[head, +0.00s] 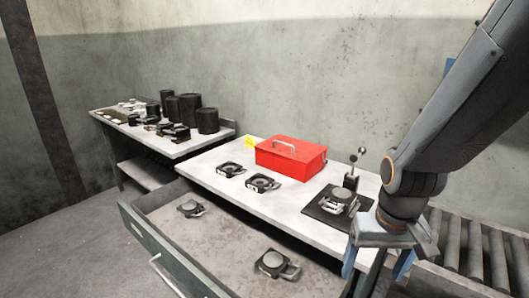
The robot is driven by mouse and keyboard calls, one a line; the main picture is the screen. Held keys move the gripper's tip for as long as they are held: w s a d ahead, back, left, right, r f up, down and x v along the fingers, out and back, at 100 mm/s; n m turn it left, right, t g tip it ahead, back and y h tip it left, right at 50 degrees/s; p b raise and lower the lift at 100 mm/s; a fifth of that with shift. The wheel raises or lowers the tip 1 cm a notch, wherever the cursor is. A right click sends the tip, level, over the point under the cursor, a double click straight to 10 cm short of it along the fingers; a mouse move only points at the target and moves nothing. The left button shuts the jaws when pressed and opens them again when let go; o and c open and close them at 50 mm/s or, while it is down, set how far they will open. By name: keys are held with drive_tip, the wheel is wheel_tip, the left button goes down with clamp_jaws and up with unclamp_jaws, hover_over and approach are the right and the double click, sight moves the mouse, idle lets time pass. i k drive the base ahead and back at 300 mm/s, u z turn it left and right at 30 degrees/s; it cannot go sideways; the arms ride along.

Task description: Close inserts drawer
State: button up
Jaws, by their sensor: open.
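The inserts drawer (150,239) is pulled out below the workbench, in the lower middle of the head view. Its dark front carries a light bar handle (167,275), partly cut off by the bottom edge. Inside lie two metal inserts, one at the left (190,208) and one nearer the right (273,263). My gripper (378,272) is open and empty, fingers pointing down, at the lower right near the bench's right front corner. It appears right of the drawer handle and apart from it. The drawer's right end is partly hidden.
The workbench top (215,183) bears a red toolbox (291,157), two inserts (247,177), a yellow note (250,142) and a dark mat with a lever device (345,195). A second table (185,148) with black cylinders stands at left. A roller conveyor (475,245) is at right. Floor at left is clear.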

sight(215, 253)
drive_tip(key=u, duration=1.5)
